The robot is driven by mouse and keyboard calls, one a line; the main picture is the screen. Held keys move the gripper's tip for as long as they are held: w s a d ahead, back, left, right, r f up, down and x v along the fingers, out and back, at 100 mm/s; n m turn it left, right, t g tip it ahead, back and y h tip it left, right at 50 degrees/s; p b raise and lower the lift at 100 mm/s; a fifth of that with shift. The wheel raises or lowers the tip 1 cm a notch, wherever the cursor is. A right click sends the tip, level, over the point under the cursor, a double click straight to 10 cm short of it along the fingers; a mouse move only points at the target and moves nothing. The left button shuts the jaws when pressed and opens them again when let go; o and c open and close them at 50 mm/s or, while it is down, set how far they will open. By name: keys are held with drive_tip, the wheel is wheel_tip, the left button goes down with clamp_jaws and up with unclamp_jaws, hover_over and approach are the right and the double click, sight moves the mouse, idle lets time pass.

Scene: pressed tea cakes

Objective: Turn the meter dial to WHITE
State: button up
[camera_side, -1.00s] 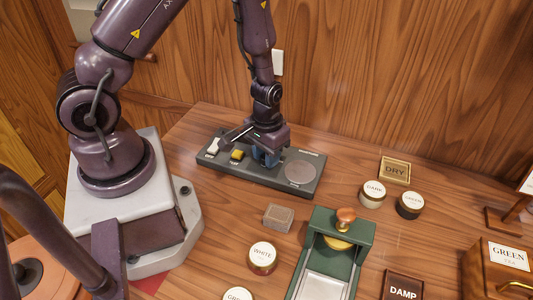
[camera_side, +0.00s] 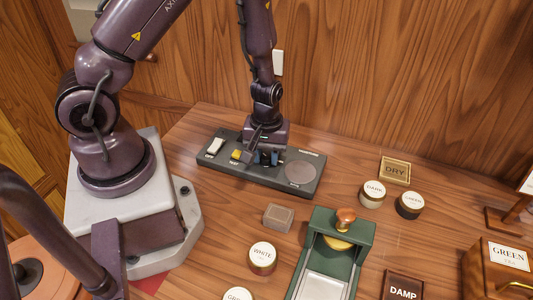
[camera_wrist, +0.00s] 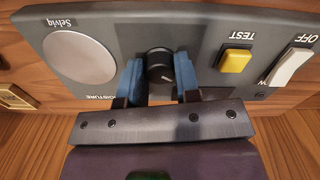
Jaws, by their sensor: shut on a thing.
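The meter (camera_side: 228,171) is a dark grey panel lying on the table near the back. It carries a white OFF switch (camera_wrist: 292,67), a yellow TEST button (camera_wrist: 235,61), a round grey disc (camera_wrist: 78,57) and a black dial knob (camera_wrist: 158,66). My gripper (camera_wrist: 160,78) is over the panel, its blue fingers on either side of the dial and shut on it. The dial has a small pale pointer mark, seen in the wrist view. In the side view the gripper (camera_side: 267,158) hides the dial. No WHITE mark around the dial can be read.
Tins labelled WHITE (camera_side: 262,258), DARK (camera_side: 373,194) and GREEN (camera_side: 409,205) stand on the table. A green press (camera_side: 345,232) and a small grey-brown block (camera_side: 278,218) are in front of the meter. DRY (camera_side: 395,170) and DAMP (camera_side: 402,288) trays lie to the right.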

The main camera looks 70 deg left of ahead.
idle(0.4)
drive_tip(key=o, duration=0.9)
drive_tip(key=shift+r, duration=0.1)
wheel_tip(320, 180, up, 13)
drive_tip(key=shift+f, duration=0.1)
wheel_tip(320, 180, up, 19)
drive_tip(key=m+t, duration=0.6)
drive_tip(key=m, duration=0.5)
hover_over(264, 157)
drive_tip(key=s+d, duration=0.5)
drive_tip(key=s, duration=0.4)
drive_tip(key=shift+f, duration=0.1)
